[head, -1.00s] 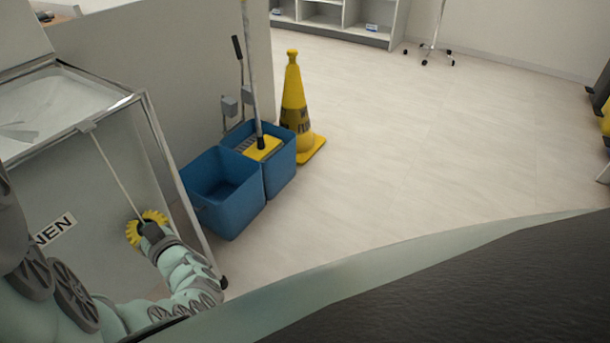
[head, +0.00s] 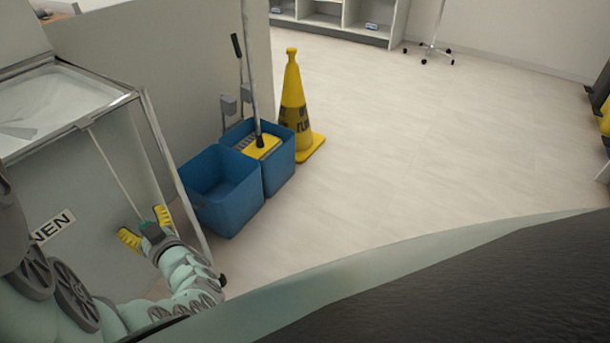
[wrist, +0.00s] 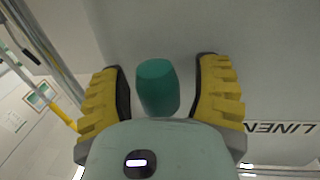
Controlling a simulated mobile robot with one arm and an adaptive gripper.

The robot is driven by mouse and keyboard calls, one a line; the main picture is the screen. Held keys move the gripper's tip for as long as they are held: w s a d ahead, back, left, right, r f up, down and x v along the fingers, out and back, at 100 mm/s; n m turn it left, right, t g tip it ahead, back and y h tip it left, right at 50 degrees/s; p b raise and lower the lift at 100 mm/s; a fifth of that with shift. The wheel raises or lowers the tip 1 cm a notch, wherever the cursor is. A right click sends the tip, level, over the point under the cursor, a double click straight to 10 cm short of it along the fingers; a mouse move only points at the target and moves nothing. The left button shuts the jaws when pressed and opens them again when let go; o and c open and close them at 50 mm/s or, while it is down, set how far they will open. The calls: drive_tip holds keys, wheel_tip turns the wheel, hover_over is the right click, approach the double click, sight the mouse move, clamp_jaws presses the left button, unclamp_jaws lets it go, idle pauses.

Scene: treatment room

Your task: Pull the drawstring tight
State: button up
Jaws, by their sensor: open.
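The linen cart's grey bag (head: 95,200) hangs in a metal frame at the left in the head view. The pale drawstring (head: 112,165) runs from a clip (head: 84,124) at the bag's top rim down to my gripper (head: 146,226). A green toggle (wrist: 157,88) is at the cord's lower end. My gripper's yellow fingers are spread apart, one on each side of the toggle, with visible gaps in the wrist view. The cord looks straight. In the wrist view the toggle hides the cord.
The cart's metal frame post (head: 172,170) stands just right of my gripper. Blue mop buckets (head: 225,200) and a yellow cone (head: 293,105) stand further right. A grey partition (head: 180,85) is behind. Open floor (head: 420,150) lies to the right.

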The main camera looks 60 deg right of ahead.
drive_tip(key=s+a, duration=0.1)
drive_tip(key=s, duration=1.1)
drive_tip(key=shift+a, duration=0.25)
